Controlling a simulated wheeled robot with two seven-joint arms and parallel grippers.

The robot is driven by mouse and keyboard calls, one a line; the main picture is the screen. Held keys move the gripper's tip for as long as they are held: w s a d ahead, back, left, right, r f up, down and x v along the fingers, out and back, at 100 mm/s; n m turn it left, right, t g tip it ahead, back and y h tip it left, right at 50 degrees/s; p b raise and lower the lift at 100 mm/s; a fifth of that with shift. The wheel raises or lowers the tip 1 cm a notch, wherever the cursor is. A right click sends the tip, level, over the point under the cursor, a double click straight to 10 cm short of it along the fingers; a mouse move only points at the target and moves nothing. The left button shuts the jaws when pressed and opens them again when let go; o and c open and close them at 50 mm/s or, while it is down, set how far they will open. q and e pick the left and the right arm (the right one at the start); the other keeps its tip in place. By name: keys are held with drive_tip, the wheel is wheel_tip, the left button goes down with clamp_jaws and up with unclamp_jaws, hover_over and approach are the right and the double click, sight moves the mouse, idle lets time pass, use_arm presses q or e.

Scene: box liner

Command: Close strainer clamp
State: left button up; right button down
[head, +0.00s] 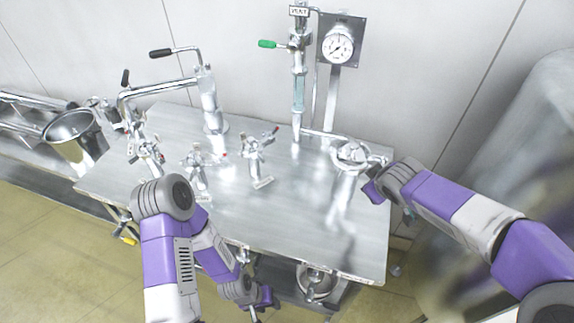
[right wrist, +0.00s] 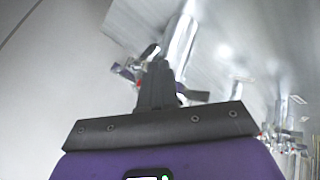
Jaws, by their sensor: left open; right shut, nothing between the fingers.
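A shiny metal strainer body (head: 350,158) stands at the right end of the steel table, with a round clamp (head: 376,161) at its right side. My right gripper (head: 373,190) is beside the clamp, just in front of it. In the right wrist view, the shut dark fingers (right wrist: 157,85) point at metal clamp parts (right wrist: 148,54), with a small red tip to their left. Nothing shows between the fingers. I cannot tell whether they touch the clamp, or how far it is closed. My left gripper (head: 262,300) hangs low in front of the table, open and away from the strainer.
The steel table (head: 290,225) carries several valve fittings (head: 257,150) and a tall pipe with a black handle (head: 175,52). A large steel tank (head: 535,130) is at right. The front middle tabletop is clear.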

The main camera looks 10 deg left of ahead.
use_arm(q)
drive_tip(key=shift+s+r+p, duration=0.15)
drive_tip(key=shift+r+p, duration=0.45)
drive_tip(key=shift+r, duration=0.2)
use_arm(e)
drive_tip(key=w+d, duration=0.3)
drive_tip(key=shift+w+d+r, duration=0.1)
drive_tip(key=shift+w+d, duration=0.05)
drive_tip(key=shift+w, duration=0.1)
drive_tip(key=shift+d+r, duration=0.1)
drive_tip(key=shift+d, duration=0.05)
use_arm(q)
drive_tip(key=shift+s+d, duration=0.2)
drive_tip(key=shift+s, duration=0.25)
use_arm(e)
drive_tip(key=s+d+r, duration=0.1)
drive_tip(key=s+r, duration=0.6)
drive_tip(key=s, duration=0.2)
drive_tip(key=shift+s+d+r, duration=0.25)
drive_tip(key=shift+d+r, duration=0.05)
drive_tip(key=shift+d, duration=0.05)
